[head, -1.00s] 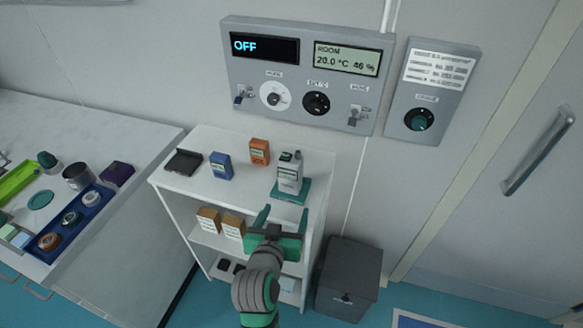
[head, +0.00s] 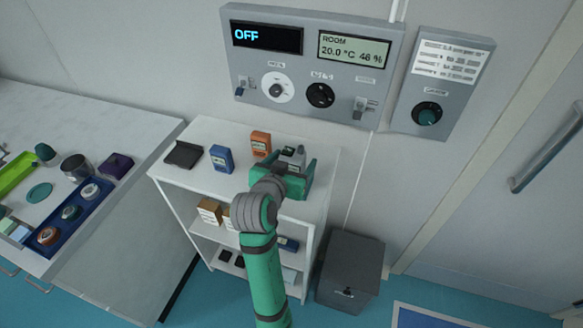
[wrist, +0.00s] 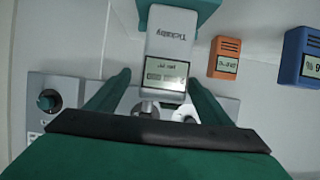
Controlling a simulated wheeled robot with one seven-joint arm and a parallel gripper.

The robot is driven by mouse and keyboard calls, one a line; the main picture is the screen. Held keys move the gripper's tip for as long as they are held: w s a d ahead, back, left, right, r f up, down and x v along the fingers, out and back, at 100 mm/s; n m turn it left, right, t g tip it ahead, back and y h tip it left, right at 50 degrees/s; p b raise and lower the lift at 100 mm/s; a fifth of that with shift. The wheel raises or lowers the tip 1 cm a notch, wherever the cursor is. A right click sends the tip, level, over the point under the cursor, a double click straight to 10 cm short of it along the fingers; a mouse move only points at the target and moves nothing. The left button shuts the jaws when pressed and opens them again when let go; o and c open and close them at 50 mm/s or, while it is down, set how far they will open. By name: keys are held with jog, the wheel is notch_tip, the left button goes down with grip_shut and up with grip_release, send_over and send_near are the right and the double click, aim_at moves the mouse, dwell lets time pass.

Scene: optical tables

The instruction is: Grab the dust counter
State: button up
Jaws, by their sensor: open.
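The dust counter looks to be the pale grey instrument (head: 293,155) with a small screen, at the right of the white shelf unit's top. In the head view my gripper hides most of it. In the wrist view the instrument (wrist: 172,45) shows upside down, with lettering and a lit display, against a teal base (wrist: 192,10). My gripper (head: 290,180) is open. In the wrist view its fingers (wrist: 160,84) lie one on each side of the instrument's lower picture end. I cannot tell whether either finger touches it.
An orange meter (head: 260,144), a blue meter (head: 221,159) and a dark flat device (head: 184,154) stand left on the shelf unit (head: 175,125). The wall control panel (head: 310,65) rises behind. A grey cabinet (head: 350,270) stands at right.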

jog(key=shift+x, duration=0.75)
jog(key=shift+a+x, duration=0.1)
jog(key=shift+x, duration=0.8)
jog(key=shift+a+x, duration=0.15)
jog(key=shift+x, duration=0.75)
jog(key=shift+c, duration=0.5)
jog(key=c, duration=1.6)
jog(key=shift+o, duration=0.2)
jog(key=shift+w+r, duration=0.1)
